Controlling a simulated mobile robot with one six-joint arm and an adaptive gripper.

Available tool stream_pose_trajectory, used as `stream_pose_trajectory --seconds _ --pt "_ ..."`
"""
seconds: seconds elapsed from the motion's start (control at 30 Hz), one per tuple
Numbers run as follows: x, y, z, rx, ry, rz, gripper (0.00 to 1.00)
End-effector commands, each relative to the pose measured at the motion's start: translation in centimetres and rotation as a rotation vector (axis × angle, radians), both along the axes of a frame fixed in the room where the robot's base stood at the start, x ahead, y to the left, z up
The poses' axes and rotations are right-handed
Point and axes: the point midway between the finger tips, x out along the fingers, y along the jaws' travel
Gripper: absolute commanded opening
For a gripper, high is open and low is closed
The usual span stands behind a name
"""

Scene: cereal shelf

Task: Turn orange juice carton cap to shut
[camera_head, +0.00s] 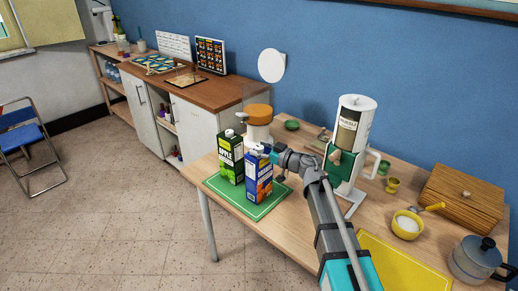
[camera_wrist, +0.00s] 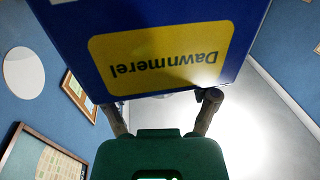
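The orange juice carton (camera_head: 258,182), blue with an orange part, stands upright on a green mat (camera_head: 270,207) near the table's front edge. Its pale top (camera_head: 256,149) shows next to my gripper (camera_head: 268,152), which reaches in from the right at the carton's top. How the cap sits, I cannot tell. In the wrist view the blue carton (camera_wrist: 240,20) fills the upper middle, its yellow label upside down. My gripper (camera_wrist: 162,108) has its two fingers spread apart below the carton's edge; the cap between them is not clear.
A green apple carton (camera_head: 230,158) with a pale cap stands close on the left. A white-and-green dispenser (camera_head: 350,135) stands behind my arm. A yellow sugar bowl (camera_head: 407,225), moka pot (camera_head: 478,260) and wooden box (camera_head: 462,195) are at right.

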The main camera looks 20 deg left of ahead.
Motion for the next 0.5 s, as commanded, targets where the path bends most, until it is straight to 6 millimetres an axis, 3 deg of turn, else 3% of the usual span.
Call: stream_pose_trajectory --seconds 0.07,0.37,0.5 --pt "0.0 -0.01 0.0 0.0 0.0 0.0 0.56" --pt "0.0 -0.02 0.0 0.0 0.0 0.0 0.01" --pt "0.0 -0.02 0.0 0.0 0.0 -0.001 0.0"
